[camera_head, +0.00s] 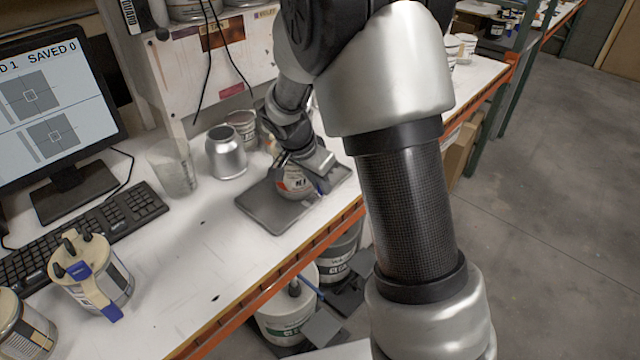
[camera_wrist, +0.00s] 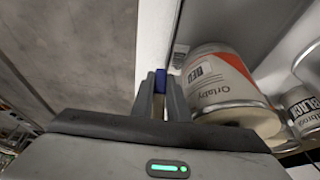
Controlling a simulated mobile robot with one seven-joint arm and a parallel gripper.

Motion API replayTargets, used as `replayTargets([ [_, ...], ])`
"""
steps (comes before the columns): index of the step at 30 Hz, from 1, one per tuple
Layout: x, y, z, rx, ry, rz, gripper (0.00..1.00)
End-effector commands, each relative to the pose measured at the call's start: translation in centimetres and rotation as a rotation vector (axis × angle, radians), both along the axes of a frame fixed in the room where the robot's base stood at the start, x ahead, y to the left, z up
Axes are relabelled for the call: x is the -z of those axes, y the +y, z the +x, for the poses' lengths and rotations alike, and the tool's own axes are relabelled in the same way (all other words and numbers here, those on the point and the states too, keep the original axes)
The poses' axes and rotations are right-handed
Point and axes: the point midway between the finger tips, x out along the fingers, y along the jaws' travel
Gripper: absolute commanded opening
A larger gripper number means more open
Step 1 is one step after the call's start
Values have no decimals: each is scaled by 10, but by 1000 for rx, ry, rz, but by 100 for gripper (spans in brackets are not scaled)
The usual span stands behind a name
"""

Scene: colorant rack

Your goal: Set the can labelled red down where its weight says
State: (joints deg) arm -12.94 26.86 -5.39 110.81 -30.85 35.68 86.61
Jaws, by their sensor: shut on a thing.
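The can labelled red (camera_wrist: 222,88) is white with an orange-red patch and a "RED" tag, beside my fingers in the wrist view. In the head view the can (camera_head: 293,182) is at the grey plate (camera_head: 262,212) on the bench, partly hidden by my gripper (camera_head: 318,180). My gripper (camera_wrist: 163,92) is nearly closed, with a blue piece (camera_wrist: 161,80) between its fingertips. It looks like the can's blue handle, though where it joins the can is hidden. I cannot tell whether the can rests on the plate or hangs just above it.
A silver canister (camera_head: 226,155), a clear beaker (camera_head: 172,168) and another can (camera_head: 241,124) stand left of and behind the plate. A blue-handled can (camera_head: 92,280), keyboard (camera_head: 110,215) and monitor (camera_head: 50,110) are at left. The bench's orange front edge (camera_head: 270,280) is near; cans stand below.

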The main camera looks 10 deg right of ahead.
Motion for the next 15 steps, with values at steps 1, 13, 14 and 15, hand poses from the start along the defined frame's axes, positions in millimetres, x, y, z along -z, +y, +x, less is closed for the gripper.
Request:
replayTargets([
  [1, 4, 0, 0, 0, -1, 1, 0],
  [13, 8, 0, 0, -1, -1, 1, 17],
  [14, 7, 0, 0, 0, -1, 1, 22],
  [15, 7, 0, 0, 0, -1, 1, 29],
])
